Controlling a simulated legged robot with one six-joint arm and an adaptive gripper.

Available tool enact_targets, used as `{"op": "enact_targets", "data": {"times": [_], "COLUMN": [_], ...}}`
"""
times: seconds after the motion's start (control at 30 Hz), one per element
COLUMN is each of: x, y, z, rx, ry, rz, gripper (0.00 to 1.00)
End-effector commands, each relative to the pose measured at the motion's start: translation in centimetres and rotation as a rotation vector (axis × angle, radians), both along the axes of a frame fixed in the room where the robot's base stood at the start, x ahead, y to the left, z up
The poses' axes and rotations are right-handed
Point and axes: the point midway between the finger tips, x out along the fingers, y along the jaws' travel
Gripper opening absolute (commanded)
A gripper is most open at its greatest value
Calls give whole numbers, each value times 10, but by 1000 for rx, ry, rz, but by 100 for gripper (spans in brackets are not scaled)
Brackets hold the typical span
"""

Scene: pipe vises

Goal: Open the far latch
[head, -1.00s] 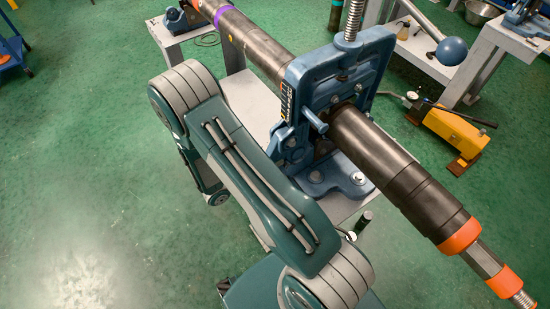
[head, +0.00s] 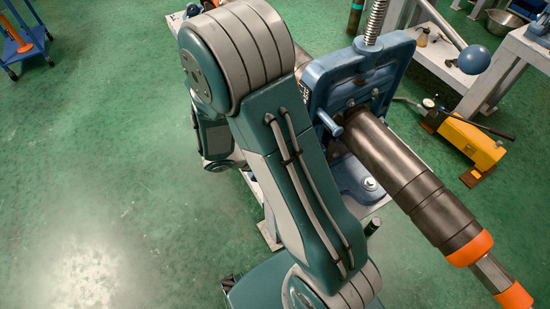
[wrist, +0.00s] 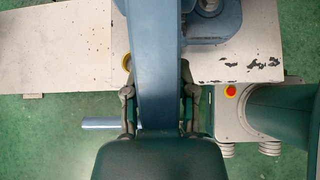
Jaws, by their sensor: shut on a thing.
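The blue vise (head: 345,75) stands on a pale bench in the head view, around a dark pipe (head: 400,180) with orange bands. A screw rises from its top, and a small blue pin sticks out of its near side. My arm covers its left part in that view and hides my gripper. In the wrist view, my gripper (wrist: 157,92) has one finger on each side of a long blue part (wrist: 155,60) and is shut on it. I cannot tell whether this part is the far latch. The lower end of the blue part is hidden behind my gripper's body.
The pale bench top (wrist: 60,45) lies left of the blue part in the wrist view; a blue rod (wrist: 100,123) sticks out below it. A yellow tool (head: 470,143) stands on the floor at right. The green floor at left is open.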

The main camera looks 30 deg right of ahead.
Motion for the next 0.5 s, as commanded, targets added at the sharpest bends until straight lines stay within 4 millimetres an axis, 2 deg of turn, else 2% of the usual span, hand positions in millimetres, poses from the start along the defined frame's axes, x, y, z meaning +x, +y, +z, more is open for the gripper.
{"op": "enact_targets", "data": {"times": [0.5], "x": [3], "y": [2], "z": [3], "rx": [34], "ry": [-4], "rz": [3], "gripper": [0]}}
